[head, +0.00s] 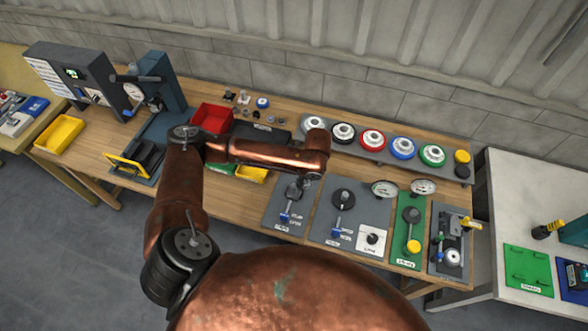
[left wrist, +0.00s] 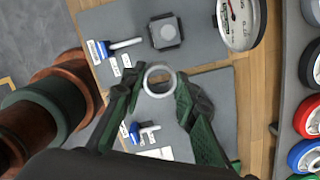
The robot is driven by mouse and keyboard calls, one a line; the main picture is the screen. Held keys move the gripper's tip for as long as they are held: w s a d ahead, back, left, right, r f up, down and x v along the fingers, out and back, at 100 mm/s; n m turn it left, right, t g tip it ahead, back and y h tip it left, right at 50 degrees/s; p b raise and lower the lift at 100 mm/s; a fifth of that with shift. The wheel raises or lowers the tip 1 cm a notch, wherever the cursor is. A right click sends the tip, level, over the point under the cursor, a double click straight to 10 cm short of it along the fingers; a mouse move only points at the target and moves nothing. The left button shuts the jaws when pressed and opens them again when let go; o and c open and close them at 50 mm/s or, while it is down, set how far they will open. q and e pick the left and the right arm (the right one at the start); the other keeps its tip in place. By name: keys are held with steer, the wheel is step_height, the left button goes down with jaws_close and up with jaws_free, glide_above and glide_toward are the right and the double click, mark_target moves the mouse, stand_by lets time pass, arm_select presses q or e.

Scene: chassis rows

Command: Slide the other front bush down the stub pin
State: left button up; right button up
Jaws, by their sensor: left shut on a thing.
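A pale ring-shaped bush (left wrist: 159,80) sits between the fingertips of my left gripper (left wrist: 157,88) in the left wrist view. The gripper is shut on it, one green finger on each side. No pin can be made out through the bush's opening, and I cannot tell whether the bush is around one. A blue-ended pin-like part (left wrist: 133,132) lies on this board below the bush in the wrist view. My right gripper is not in view.
Dial gauges (head: 385,188) stand close by. A row of coloured flanged rings (head: 372,140) lies behind. A red bin (head: 212,118) stands left, beside my forearm.

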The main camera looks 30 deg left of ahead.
arm_select(q)
steer(key=a+m+p, duration=0.1)
steer(key=a+m, duration=0.1)
steer(key=m, duration=0.2)
steer(key=w+a+f+m+t+h+p, duration=0.1)
steer(key=a+m+p, duration=0.1)
steer(key=m, duration=0.2)
steer(key=a+f+m+p, duration=0.1)
steer(key=m+p, duration=0.1)
steer(key=m, duration=0.3)
steer(key=shift+w+a+f, duration=0.2)
steer(key=shift+w+a, duration=0.15)
steer(key=shift+a, duration=0.05)
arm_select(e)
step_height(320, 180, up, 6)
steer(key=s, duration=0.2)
arm_select(q)
steer(key=shift+f+h, duration=0.1)
steer(key=shift+h, duration=0.2)
steer(key=shift+f+b, duration=0.4)
step_height(320, 180, down, 3)
steer(key=b, duration=0.3)
steer(key=shift+f+b, duration=0.45)
steer(key=shift+b, duration=0.2)
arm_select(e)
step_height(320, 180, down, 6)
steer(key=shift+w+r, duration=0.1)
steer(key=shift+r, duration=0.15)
arm_select(q)
steer(key=shift+r, duration=0.1)
